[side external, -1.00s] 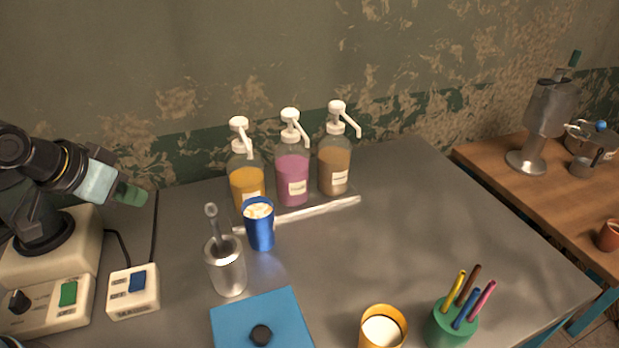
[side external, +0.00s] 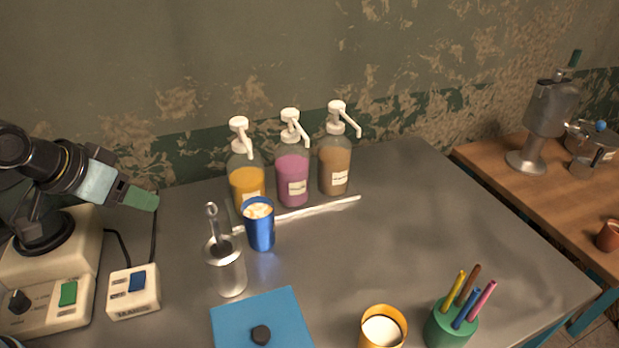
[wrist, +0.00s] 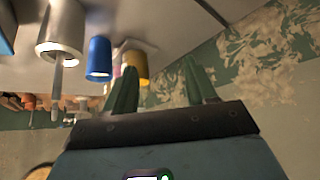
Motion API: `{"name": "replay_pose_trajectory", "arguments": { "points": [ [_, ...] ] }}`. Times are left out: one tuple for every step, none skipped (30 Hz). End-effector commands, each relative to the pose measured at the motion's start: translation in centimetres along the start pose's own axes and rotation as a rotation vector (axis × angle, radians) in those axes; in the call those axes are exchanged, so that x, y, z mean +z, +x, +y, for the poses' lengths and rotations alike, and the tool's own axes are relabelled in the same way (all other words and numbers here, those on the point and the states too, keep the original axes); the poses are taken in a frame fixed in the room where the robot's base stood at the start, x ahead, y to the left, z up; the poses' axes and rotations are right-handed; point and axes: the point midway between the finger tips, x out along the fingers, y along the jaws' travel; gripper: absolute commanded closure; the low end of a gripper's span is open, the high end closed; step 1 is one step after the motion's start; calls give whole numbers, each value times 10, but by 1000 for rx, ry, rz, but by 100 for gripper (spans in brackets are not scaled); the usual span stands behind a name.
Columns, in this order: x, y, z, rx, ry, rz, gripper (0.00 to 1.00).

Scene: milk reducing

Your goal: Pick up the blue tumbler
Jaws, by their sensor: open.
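The blue tumbler (side external: 260,229) stands upright on the grey table, with pale pieces visible at its top. My gripper (side external: 150,200) is at the left of the side view, raised and well apart from the tumbler. In the wrist view its two green fingers (wrist: 162,88) are spread with nothing between them. The tumbler also shows in the wrist view (wrist: 99,58), left of the fingers, in a picture that looks upside down.
Yellow (side external: 247,183), pink (side external: 292,178) and brown (side external: 334,165) pump bottles stand on a tray behind the tumbler. A blue board (side external: 283,312) lies in front. A yellow cup (side external: 397,317) and green pen holder (side external: 447,327) stand front right. The table's right side is clear.

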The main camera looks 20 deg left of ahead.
Motion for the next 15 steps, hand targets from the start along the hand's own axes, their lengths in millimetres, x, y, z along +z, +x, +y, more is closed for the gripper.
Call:
{"name": "replay_pose_trajectory", "arguments": {
  "points": [
    [0, 0, 0, 0, 0, 0, 36],
    [0, 0, 0, 0, 0, 0, 31],
    [0, 0, 0, 0, 0, 0, 25],
    [0, 0, 0, 0, 0, 0, 25],
    [0, 0, 0, 0, 0, 0, 25],
    [0, 0, 0, 0, 0, 0, 25],
    [0, 0, 0, 0, 0, 0, 25],
    [0, 0, 0, 0, 0, 0, 25],
    [0, 0, 0, 0, 0, 0, 25],
    [0, 0, 0, 0, 0, 0, 25],
    [0, 0, 0, 1, -2, 0, 25],
    [0, 1, 0, 4, -14, -2, 25],
    [0, 1, 1, 8, -32, -4, 25],
    [-1, 2, 2, 15, -58, -8, 25],
    [-2, 5, 4, 30, -111, -15, 25]
  ]
}}
